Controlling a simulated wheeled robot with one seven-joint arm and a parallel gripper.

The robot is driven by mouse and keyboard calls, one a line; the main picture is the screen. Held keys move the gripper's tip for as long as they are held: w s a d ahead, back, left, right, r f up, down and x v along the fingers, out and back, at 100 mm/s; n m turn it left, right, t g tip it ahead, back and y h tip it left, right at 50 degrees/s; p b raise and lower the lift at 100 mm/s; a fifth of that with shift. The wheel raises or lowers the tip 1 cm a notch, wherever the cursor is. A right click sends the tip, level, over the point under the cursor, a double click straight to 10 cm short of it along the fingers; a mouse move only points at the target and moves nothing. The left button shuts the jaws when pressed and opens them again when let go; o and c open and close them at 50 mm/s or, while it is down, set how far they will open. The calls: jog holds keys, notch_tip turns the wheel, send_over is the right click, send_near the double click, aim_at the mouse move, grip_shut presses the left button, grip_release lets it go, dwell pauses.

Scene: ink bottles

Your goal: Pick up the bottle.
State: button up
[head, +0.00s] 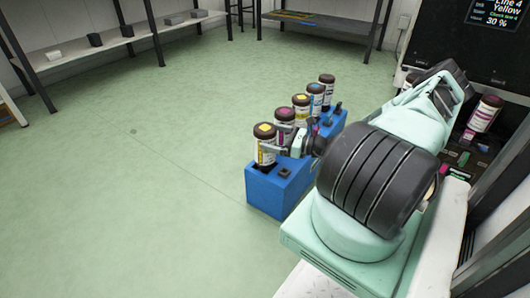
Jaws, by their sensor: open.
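Several ink bottles with dark caps stand upright in a row in a blue rack (262,195). The nearest bottle (265,151) has a white body, a yellow mark on its cap and a yellow label. Behind it stand a magenta-marked bottle (285,114), a second yellow-marked bottle (301,101), a blue-marked bottle (316,90) and a dark one (327,80). My gripper (277,142) is open at the right side of the nearest bottle, its fingers reaching towards the body. I cannot tell whether they touch it. My arm hides part of the rack's right side.
A dark machine (485,50) with a screen stands at the right, with another magenta-labelled bottle (484,116) in it. A shelf (110,40) with small boxes runs along the back left. The green floor left of the rack is clear.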

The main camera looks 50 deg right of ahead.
aim_at(265, 135)
jog(key=shift+b+x, duration=0.6)
jog(key=shift+x, duration=0.65)
jog(key=shift+w+a, duration=0.15)
jog(key=shift+w, duration=0.25)
jog(key=c, duration=1.8)
jog(key=shift+r, duration=0.1)
